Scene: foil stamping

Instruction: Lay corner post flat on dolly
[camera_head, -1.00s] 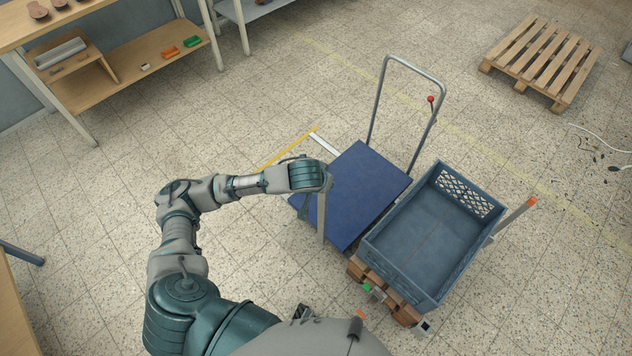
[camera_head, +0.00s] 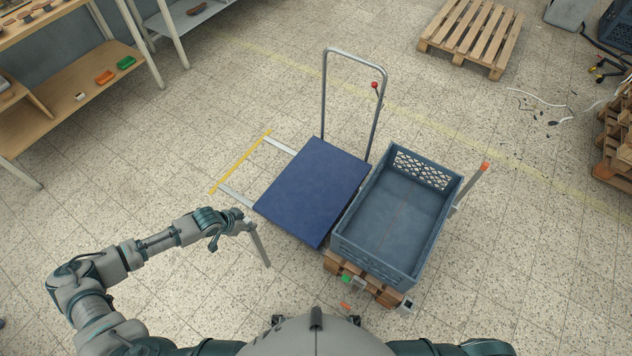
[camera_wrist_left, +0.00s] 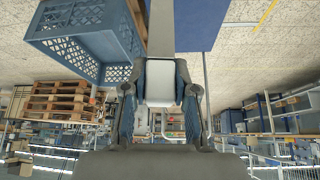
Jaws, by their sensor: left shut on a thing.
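The corner post (camera_head: 259,245) is a slim grey bar. My left gripper (camera_head: 241,227) is shut on it near its upper end, and the post slants down to the right in the head view. In the left wrist view, the post (camera_wrist_left: 161,28) runs out from between the left fingers (camera_wrist_left: 160,95). The dolly (camera_head: 313,192) has a flat, bare blue deck and a tall grey handle at its far end. The gripper and post are left of and in front of the deck, apart from it in the picture. My right gripper is out of view.
A blue-grey crate (camera_head: 340,238) stands on a wooden pallet (camera_head: 380,292) close to the dolly's right side. An orange-tipped post (camera_head: 472,183) rises beside it. Yellow and white strips (camera_head: 240,163) mark the floor left of the dolly. Open floor lies left and in front.

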